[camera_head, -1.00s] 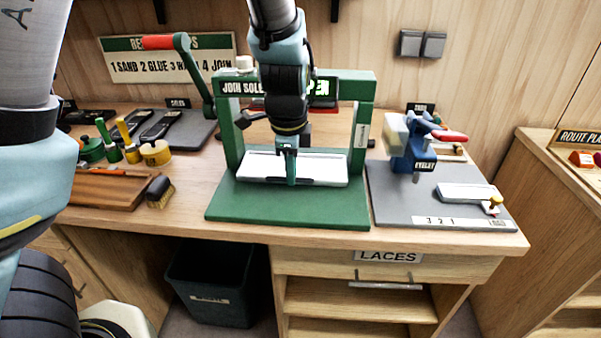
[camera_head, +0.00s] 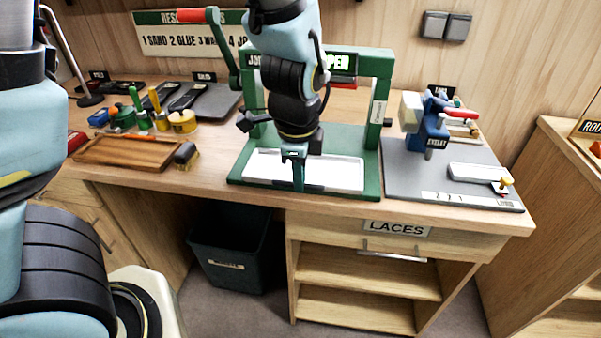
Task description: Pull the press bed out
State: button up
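The press (camera_head: 377,95) is a green frame on a green base plate at the middle of the bench, with a red-handled lever (camera_head: 190,15) at its upper left. Its white press bed (camera_head: 335,173) lies flat on the base, at the front edge, forward of the uprights. My arm hides part of the press's top sign.
A grey plate with a blue eyelet tool (camera_head: 428,130) stands to the right. A wooden tray (camera_head: 125,152), a brush (camera_head: 186,155) and several pots are at the left. A dark bin (camera_head: 235,250) and the laces drawer (camera_head: 392,240) are below the bench front.

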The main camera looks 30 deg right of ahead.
jog(key=o, duration=0.4)
jog(key=shift+o, duration=0.2)
notch_tip(320, 180, up, 11)
jog(key=s+a, duration=0.1)
jog(key=shift+s+f, duration=0.15)
jog(key=shift+s, duration=0.1)
jog(key=shift+w+a, duration=0.1)
jog(key=shift+a, duration=0.05)
dwell(0.3)
jog(key=w+a+f+n, duration=0.3)
jog(key=w+a+n, duration=0.8)
jog(key=a+n, duration=0.25)
jog(key=w+a+f+n, duration=0.1)
jog(key=a+n, duration=0.4)
jog(key=a, duration=0.3)
jog(key=w+a+f+n+y, duration=0.1)
jog(key=w+a+n, duration=0.1)
jog(key=a+n, duration=0.4)
jog(key=shift+a+f, duration=0.25)
jog(key=shift+a, duration=0.65)
